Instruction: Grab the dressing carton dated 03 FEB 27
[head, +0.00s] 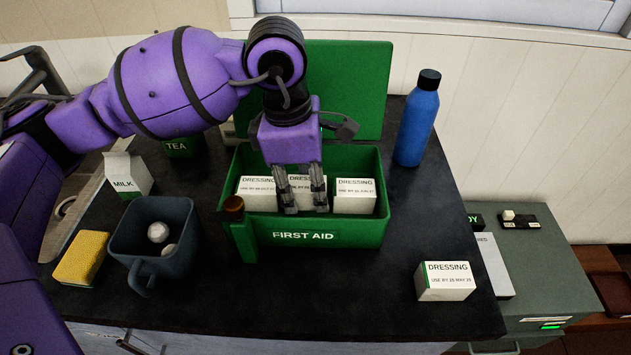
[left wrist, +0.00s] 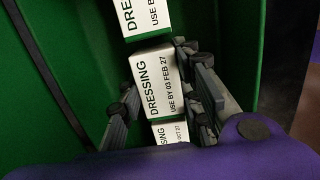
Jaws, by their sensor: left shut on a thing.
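The dressing carton dated 03 FEB 27 (left wrist: 157,82) is the middle of three white cartons standing in the green first aid box (head: 310,236). In the head view this carton (head: 305,181) is partly hidden by my left gripper (head: 304,201). My left gripper reaches down into the box and is shut on it, one finger on each side, as the left wrist view shows. A carton ending in OCT 27 (head: 255,186) stands to its left, and another dressing carton (head: 355,197) to its right. My right gripper is not in view.
A dressing carton dated 25 MAY 28 (head: 446,282) lies outside on the dark counter. The front middle counter is clear.

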